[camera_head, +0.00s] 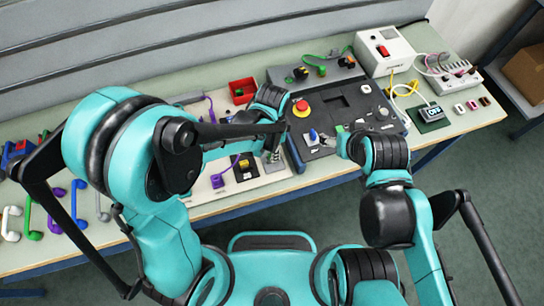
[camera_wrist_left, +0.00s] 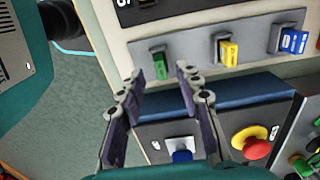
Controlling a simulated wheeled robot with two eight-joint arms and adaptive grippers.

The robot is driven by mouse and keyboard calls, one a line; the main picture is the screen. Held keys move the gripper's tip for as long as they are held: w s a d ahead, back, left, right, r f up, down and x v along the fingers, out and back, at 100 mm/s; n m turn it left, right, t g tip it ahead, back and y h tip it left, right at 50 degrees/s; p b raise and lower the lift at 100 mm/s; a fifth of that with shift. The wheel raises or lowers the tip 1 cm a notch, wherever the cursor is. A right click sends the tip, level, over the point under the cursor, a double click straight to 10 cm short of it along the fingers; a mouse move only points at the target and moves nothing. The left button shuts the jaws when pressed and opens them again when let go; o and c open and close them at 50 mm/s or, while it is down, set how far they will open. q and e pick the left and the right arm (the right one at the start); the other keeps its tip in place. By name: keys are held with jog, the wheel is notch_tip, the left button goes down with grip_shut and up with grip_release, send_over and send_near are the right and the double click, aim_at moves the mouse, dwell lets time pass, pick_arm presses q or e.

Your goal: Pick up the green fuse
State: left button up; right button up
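The green fuse (camera_wrist_left: 160,66) sits upright in a grey holder on the white panel in the left wrist view. My left gripper (camera_wrist_left: 157,84) is open, with one finger on each side of the line to the green fuse. Its fingertips appear short of the fuse, and nothing is between them. In the head view the left gripper (camera_head: 272,140) hangs over the right end of the white panel and mostly hides the green fuse. My right gripper (camera_head: 333,142) is beside the blue switch on the dark control panel; its fingers are too small to read.
A yellow fuse (camera_wrist_left: 228,53) and a blue fuse (camera_wrist_left: 294,41) stand in holders beside the green one. The dark control panel (camera_head: 352,118) carries a red stop button (camera_wrist_left: 256,148) and a blue switch (camera_wrist_left: 181,156).

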pick_arm(q)
notch_tip(320, 180, down, 3)
jog(key=shift+w+r+b, duration=0.1)
jog(key=shift+b, duration=0.2)
grip_shut()
pick_arm(e)
jog(key=shift+f, duration=0.5)
pick_arm(q)
jog(key=shift+r, duration=0.1)
pick_arm(e)
jog(key=shift+r, duration=0.1)
